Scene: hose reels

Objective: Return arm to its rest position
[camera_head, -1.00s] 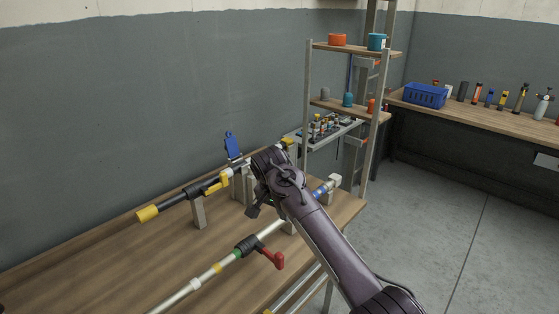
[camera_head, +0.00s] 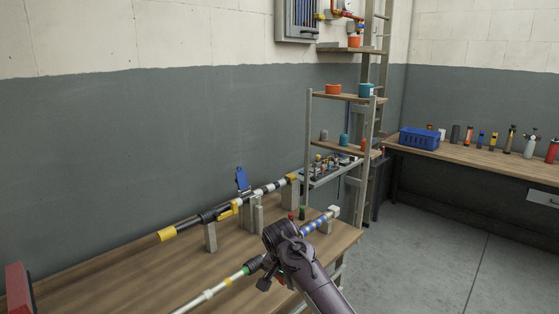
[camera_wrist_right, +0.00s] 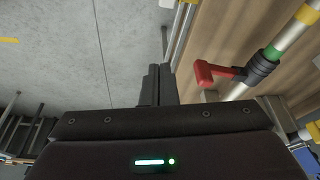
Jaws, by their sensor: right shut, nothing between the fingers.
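My right arm comes in from the bottom right in the head view, over the front part of the wooden workbench (camera_head: 110,285). Its gripper (camera_head: 263,284) is small and mostly hidden by the wrist there. In the right wrist view the dark fingers (camera_wrist_right: 157,84) are together with nothing between them. They are apart from the red-handled valve (camera_wrist_right: 207,73) on a light pipe, to their right in that view. My left gripper is in neither view.
A pipe with yellow ends (camera_head: 167,234) rests on grey stands at the back of the bench. A light pipe (camera_head: 208,295) runs along the front, partly behind my arm. A shelf rack (camera_head: 309,140) stands beyond. Grey floor (camera_head: 420,240) is open to the right.

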